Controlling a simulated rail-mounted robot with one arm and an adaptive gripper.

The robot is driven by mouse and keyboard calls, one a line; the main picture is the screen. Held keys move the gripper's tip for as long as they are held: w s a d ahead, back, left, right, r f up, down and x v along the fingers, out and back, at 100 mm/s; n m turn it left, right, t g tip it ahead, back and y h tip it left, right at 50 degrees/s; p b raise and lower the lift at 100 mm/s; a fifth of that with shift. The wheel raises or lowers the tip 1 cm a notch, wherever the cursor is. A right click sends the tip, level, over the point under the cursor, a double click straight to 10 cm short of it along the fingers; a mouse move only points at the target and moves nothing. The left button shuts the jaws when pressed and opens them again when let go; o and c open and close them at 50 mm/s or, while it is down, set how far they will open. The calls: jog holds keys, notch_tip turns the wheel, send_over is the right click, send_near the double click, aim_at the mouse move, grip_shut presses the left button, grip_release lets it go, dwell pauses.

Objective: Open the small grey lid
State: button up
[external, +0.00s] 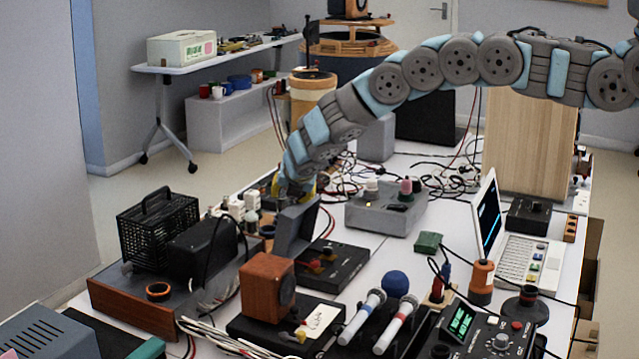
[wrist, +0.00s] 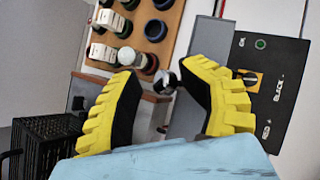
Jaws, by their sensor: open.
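A small grey lid (external: 295,229) stands steeply tilted at the left edge of a low black box (external: 338,268) in the external view. In the wrist view the grey lid (wrist: 207,45) is a narrow grey strip beside the black box (wrist: 262,85), partly hidden by the right finger. My gripper (external: 292,192) is just above and behind the lid in the external view, its fingertips mostly hidden. In the wrist view my gripper (wrist: 160,72) has its yellow-and-black fingers spread apart. A small dark, shiny knob (wrist: 166,82) shows between them; I cannot tell whether they touch it.
A black cage-like unit (external: 158,228) is to the left. A grey device (external: 386,211) and loose cables lie behind. A wooden rack with round parts (wrist: 148,22) is near my fingers.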

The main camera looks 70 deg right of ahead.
jog(key=shift+s+a+r, duration=0.3)
jog(key=shift+s+a, duration=0.1)
jog(key=shift+s, duration=0.3)
jog(key=shift+s+a+r, duration=0.1)
jog(key=shift+a+r, duration=0.3)
jog(key=shift+r, duration=0.15)
jog(key=shift+s+a+r, duration=0.1)
jog(key=shift+a+r, duration=0.25)
jog(key=shift+r, duration=0.2)
jog(key=shift+v, duration=1.65)
jog(key=shift+w+r, duration=0.1)
jog(key=shift+w, duration=0.1)
